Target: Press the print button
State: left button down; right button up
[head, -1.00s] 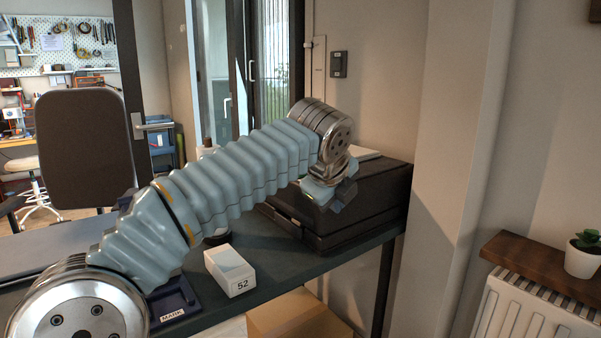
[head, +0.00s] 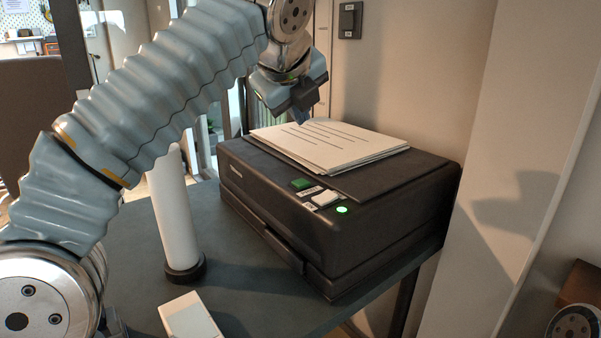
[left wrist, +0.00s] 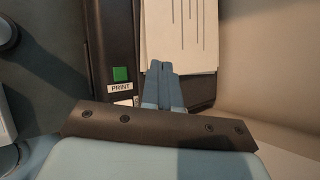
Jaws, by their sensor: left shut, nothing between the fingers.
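The black printer (head: 330,225) stands on the dark table. On its top near the front edge are a green button (head: 301,184), a white button (head: 325,198) and a lit green lamp (head: 342,210). In the left wrist view, the green button (left wrist: 120,74) has a label reading PRINT (left wrist: 121,87) beside it. My left gripper (head: 302,118) is shut and empty, above the printer near the paper stack. Its fingers (left wrist: 162,72) show in the left wrist view to the right of the green button, apart from it. My right gripper is not in view.
A paper stack (head: 330,146) lies on the printer's top. A white roll (head: 174,215) stands upright on a dark base left of the printer, with a white box (head: 190,318) in front. The wall (head: 430,80) is close behind the printer. Bare table (head: 235,275) lies in front.

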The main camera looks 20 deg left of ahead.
pick_arm(q)
jog(key=shift+f, duration=0.15)
send_over(299, 184)
notch_tip(299, 184, down, 5)
jog(key=shift+f, duration=0.1)
notch_tip(299, 184, down, 2)
jog(key=shift+f+b, duration=0.1)
jog(key=shift+b, duration=0.6)
jog(key=shift+f+b, duration=0.35)
jog(key=shift+f, duration=0.15)
jog(key=shift+f, duration=0.2)
dwell(1.2)
jog(key=shift+f, duration=0.25)
